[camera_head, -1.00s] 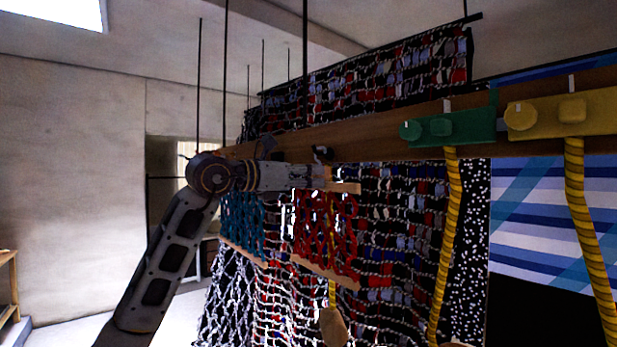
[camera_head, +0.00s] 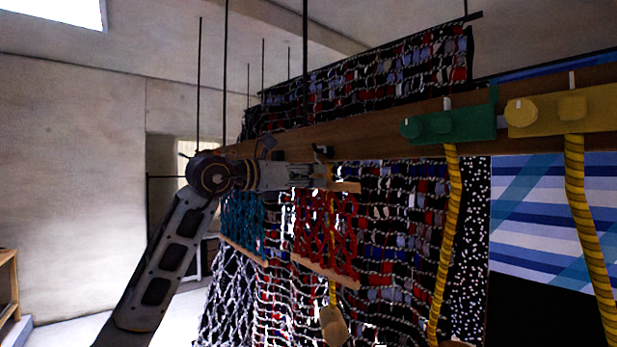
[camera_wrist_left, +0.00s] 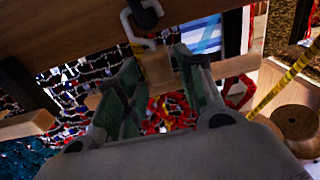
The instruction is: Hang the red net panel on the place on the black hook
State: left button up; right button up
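The red net panel (camera_head: 325,235) hangs below the beam, with a wooden bar at its top and another at its bottom. My left gripper (camera_head: 318,176) is at the top bar; its two fingers (camera_wrist_left: 160,88) are spread around the bar's wood in the left wrist view and hold it. Red strands (camera_wrist_left: 172,112) show between and beside the fingers. The black hook (camera_head: 322,152) is on the beam just above the gripper. In the wrist view the hook (camera_wrist_left: 145,14) has a pale loop at it; I cannot tell whether the loop sits on it. My right gripper is out of view.
A wooden beam (camera_head: 375,146) runs across above. A teal net panel (camera_head: 242,222) hangs close on the left. Green (camera_head: 450,126) and yellow (camera_head: 565,112) holders with yellow ropes are on the right. A large woven net (camera_head: 400,215) hangs behind.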

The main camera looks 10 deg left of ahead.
pick_arm(q)
jog(key=shift+o, duration=0.9)
jog(key=v, duration=1.2)
dwell(0.6)
